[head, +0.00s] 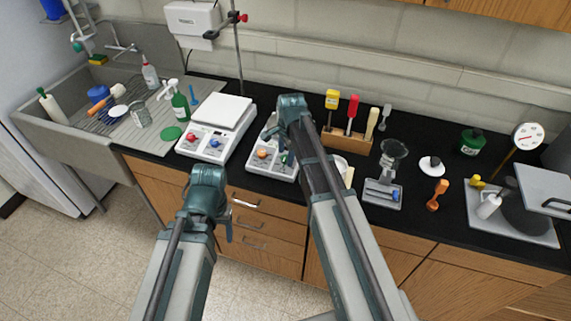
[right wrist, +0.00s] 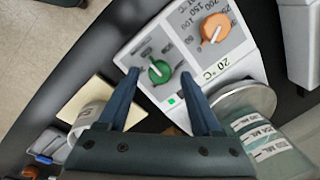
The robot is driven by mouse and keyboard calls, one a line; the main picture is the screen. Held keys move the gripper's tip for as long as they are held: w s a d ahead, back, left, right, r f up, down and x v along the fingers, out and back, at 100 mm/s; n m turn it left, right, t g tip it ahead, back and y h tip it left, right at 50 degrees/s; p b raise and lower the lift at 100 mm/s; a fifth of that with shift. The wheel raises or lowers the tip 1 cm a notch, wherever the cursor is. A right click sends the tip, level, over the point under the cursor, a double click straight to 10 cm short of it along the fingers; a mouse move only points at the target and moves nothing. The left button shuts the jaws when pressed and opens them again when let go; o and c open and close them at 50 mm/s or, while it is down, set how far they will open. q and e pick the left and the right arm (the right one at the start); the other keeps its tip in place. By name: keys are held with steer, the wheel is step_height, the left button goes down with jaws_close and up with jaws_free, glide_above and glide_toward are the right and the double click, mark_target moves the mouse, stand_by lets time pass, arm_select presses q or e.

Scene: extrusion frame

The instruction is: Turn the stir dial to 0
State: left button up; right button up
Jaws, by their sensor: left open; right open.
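The hotplate's control panel (right wrist: 185,52) fills the upper middle of the right wrist view, tilted. On it sit a green dial (right wrist: 161,72) and an orange dial (right wrist: 215,27), each with a pale pointer. Temperature-like numbers ring the orange one; the green one, with smaller marks, appears to be the stir dial. Its setting is too small to read. My right gripper (right wrist: 160,77) is open, a fingertip on either side of the green dial; contact cannot be told. In the head view my right arm partly hides this hotplate (head: 262,167). My left gripper (head: 229,228) hangs open before the drawers.
A white device (head: 222,107) with a red and a blue knob stands left of the hotplate. A beaker (right wrist: 262,145) shows beside the right gripper. Tools stand in a wooden rack (head: 345,140) behind. Glassware and other items fill the counter's right side.

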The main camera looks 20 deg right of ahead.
steer(key=shift+w+f+b, duration=0.15)
steer(key=shift+f+b, duration=0.2)
steer(key=shift+f, duration=0.45)
jaws_close()
